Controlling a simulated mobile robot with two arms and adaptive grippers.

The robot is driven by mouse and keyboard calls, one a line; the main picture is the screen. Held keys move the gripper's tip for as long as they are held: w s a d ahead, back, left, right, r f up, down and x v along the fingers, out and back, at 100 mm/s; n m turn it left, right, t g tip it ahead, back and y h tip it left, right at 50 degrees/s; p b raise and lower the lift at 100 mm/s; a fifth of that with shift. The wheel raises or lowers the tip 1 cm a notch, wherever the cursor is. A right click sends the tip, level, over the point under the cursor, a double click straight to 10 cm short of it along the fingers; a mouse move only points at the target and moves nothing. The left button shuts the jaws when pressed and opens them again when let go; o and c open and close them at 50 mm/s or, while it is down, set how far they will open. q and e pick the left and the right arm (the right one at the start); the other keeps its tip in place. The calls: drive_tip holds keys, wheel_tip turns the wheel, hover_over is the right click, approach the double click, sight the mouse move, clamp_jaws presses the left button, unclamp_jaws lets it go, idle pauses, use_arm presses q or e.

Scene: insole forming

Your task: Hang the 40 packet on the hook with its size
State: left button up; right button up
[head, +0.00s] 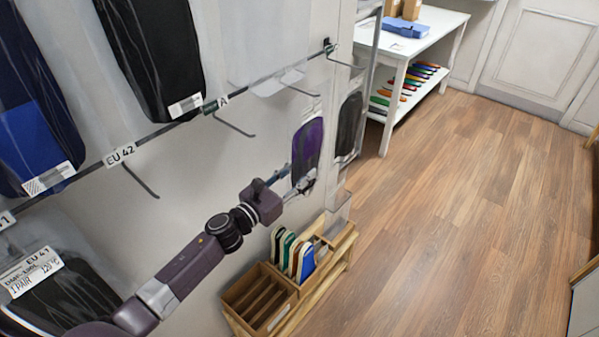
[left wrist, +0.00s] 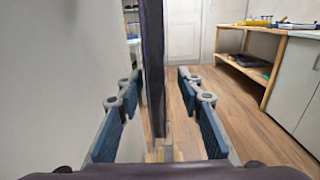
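A purple packet (head: 307,147) hangs upright near the right end of the wall display, its size not readable. My left gripper (head: 298,182) reaches in from the left at its lower part. In the left wrist view the packet (left wrist: 152,70) stands edge-on between the blue-padded fingers (left wrist: 162,112). They are spread wide, with a clear gap on the right; the packet is closer to the left finger. An empty hook (head: 140,180) sits beside the "EU 42" label (head: 120,154). Another bare hook (head: 235,126) is right of it. My right gripper is not in view.
A dark packet (head: 349,124) hangs just right of the purple one. Large packets (head: 153,55) hang at the upper left. A wooden box (head: 265,300) with colourful insoles (head: 290,254) stands below. A white table (head: 424,36) is behind. The floor at right is clear.

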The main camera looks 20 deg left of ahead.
use_arm(q)
drive_tip(key=shift+s, duration=0.15)
drive_tip(key=b+v, duration=0.1)
drive_tip(key=v, duration=0.6)
drive_tip(key=shift+s+r+b, duration=0.25)
drive_tip(key=shift+s+b, duration=0.1)
